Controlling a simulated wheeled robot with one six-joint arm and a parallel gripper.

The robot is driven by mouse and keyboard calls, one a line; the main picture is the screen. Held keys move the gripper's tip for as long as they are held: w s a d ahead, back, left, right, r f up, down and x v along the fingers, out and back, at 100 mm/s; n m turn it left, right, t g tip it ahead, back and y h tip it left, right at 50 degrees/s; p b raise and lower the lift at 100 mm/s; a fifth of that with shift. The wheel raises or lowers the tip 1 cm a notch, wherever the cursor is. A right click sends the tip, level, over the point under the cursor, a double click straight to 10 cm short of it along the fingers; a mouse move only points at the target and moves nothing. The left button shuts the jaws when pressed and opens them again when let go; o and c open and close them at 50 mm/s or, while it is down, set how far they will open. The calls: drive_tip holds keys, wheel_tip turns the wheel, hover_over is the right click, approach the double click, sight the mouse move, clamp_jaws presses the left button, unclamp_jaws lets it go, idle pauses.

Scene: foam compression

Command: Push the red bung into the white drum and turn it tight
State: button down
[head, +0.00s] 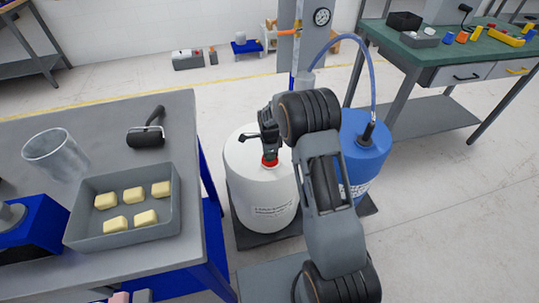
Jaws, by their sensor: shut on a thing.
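The white drum (247,195) stands upright on a dark low base, right of the grey table. The red bung (269,160) shows as a small red patch at the top of the drum, under my gripper (268,152). My gripper points down over the drum top and is shut on the bung. My arm comes in from the lower right and covers part of the drum's right side. The bung's lower part and the hole are hidden, so I cannot tell how deep it sits or whether it is turned tight.
A blue drum (367,150) with a hose (371,75) stands close to the right, partly behind my arm. The grey table (186,190) at left holds a tray (160,236) of several yellow blocks, a clear cup (56,155) and a black-handled tool (147,132). Open floor lies at right.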

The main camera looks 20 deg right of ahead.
sight(271, 164)
drive_tip(key=c, duration=1.1)
unclamp_jaws()
drive_tip(key=shift+o, duration=0.2)
wheel_tip(271, 164, up, 14)
drive_tip(key=p, duration=0.1)
drive_tip(key=s+r+n+t+p, duration=0.1)
drive_tip(key=s+r+n+p, duration=0.4)
drive_tip(key=s+r+n, duration=0.4)
drive_tip(key=s+r+n+t+p, duration=0.2)
drive_tip(key=s+r+n+p, duration=0.4)
drive_tip(key=s+r+n, duration=0.4)
drive_tip(key=s, duration=0.6)
drive_tip(key=shift+s+r+n+t, duration=0.3)
drive_tip(key=shift+s+r, duration=0.05)
drive_tip(key=shift+s, duration=0.05)
